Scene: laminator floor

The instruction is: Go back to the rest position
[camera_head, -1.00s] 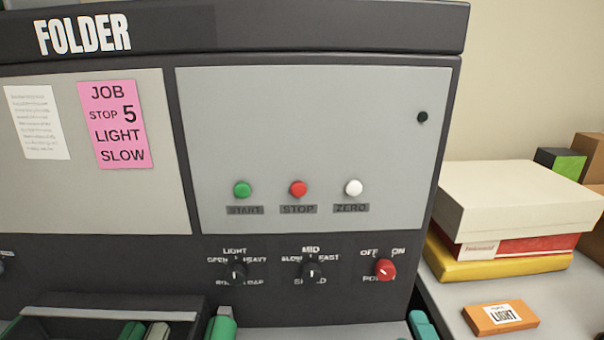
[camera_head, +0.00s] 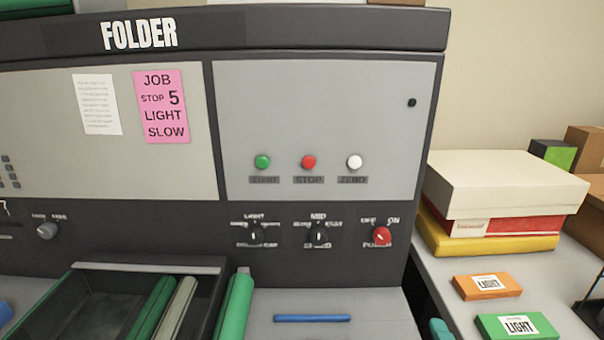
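My gripper is not in view, and no part of my arm can be made out for certain. In front of me is the dark folder machine (camera_head: 300,37) with grey panels. Its front has a green start button (camera_head: 262,162), a red stop button (camera_head: 308,162) and a white zero button (camera_head: 354,162). Below them are two black knobs, one on the left (camera_head: 255,235) and one in the middle (camera_head: 318,235), and a red power knob (camera_head: 381,237). The small lettering around the knobs is blurred. A pink job card (camera_head: 162,107) reads stop 5, light, slow.
An open dark tray (camera_head: 90,290) juts out at lower left with green and beige rolls inside. A blue bar (camera_head: 312,318) lies on the grey ledge. At right, a white box (camera_head: 500,185) tops a stack, with an orange box (camera_head: 487,286) and a green box (camera_head: 517,326) in front.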

